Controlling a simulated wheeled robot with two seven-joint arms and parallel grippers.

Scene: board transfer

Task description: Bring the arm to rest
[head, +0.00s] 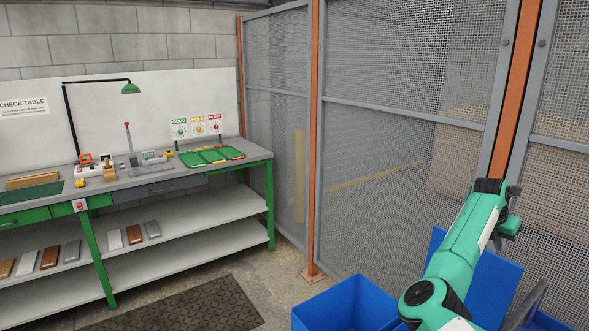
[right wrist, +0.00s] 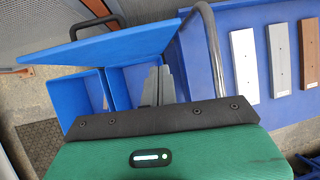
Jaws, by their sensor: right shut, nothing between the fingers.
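My right arm (head: 465,245) comes in from the lower right of the head view, bent, with its elbow raised in front of the mesh fence. The right gripper shows best in the right wrist view, where its grey fingers (right wrist: 160,86) are together with nothing between them. They appear in front of blue bins; I cannot tell the exact gap. My left gripper is in neither view.
Blue bins (head: 345,304) stand at the lower middle. In the right wrist view, white, grey and brown boards (right wrist: 243,66) lie on a blue surface (right wrist: 204,68) beside a grey bent tube (right wrist: 211,45). The check table (head: 150,187) stands left; a mesh fence (head: 400,150) stands behind.

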